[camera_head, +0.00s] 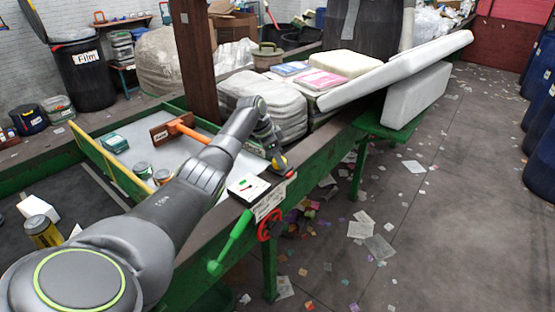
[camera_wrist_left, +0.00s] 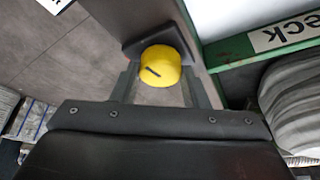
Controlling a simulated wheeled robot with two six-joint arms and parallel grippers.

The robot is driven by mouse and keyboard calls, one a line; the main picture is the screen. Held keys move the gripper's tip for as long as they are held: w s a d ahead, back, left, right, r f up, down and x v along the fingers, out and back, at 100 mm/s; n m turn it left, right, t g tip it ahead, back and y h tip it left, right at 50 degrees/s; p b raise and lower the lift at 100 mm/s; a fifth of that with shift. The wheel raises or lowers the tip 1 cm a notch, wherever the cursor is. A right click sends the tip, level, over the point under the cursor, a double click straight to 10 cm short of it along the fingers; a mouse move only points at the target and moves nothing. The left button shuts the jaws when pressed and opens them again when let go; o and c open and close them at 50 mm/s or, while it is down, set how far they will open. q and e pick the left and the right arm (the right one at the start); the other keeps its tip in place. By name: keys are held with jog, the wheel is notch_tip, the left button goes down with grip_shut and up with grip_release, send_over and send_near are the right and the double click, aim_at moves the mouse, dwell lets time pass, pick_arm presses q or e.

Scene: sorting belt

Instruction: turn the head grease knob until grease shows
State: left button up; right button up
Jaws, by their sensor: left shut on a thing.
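The grease knob is a yellow round cap with a short dark mark on its face. It shows in the left wrist view (camera_wrist_left: 161,66) against a dark block (camera_wrist_left: 133,50), between my fingers. In the head view a small part of the yellow knob (camera_head: 283,160) shows at the belt frame's edge, by my left gripper (camera_head: 279,166). My left gripper is shut on the knob, with one finger on each side; it also shows in the wrist view (camera_wrist_left: 158,80). I see no grease around the knob. My right gripper is in neither view.
Near the gripper are a white panel (camera_head: 248,188), a green lever (camera_head: 230,243) and a red handwheel (camera_head: 269,225) on the green frame. A brown post (camera_head: 194,60) stands behind my arm. Bales and white slabs (camera_head: 418,95) lie farther along. Scraps litter the open floor at right.

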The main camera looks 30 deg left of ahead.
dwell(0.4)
pick_arm(q)
jog(key=o, duration=1)
jog(key=shift+c, duration=0.2)
jog(key=b+v, duration=0.3)
jog(key=v, duration=1.4)
jog(key=shift+r, duration=0.15)
jog(key=shift+s, duration=0.1)
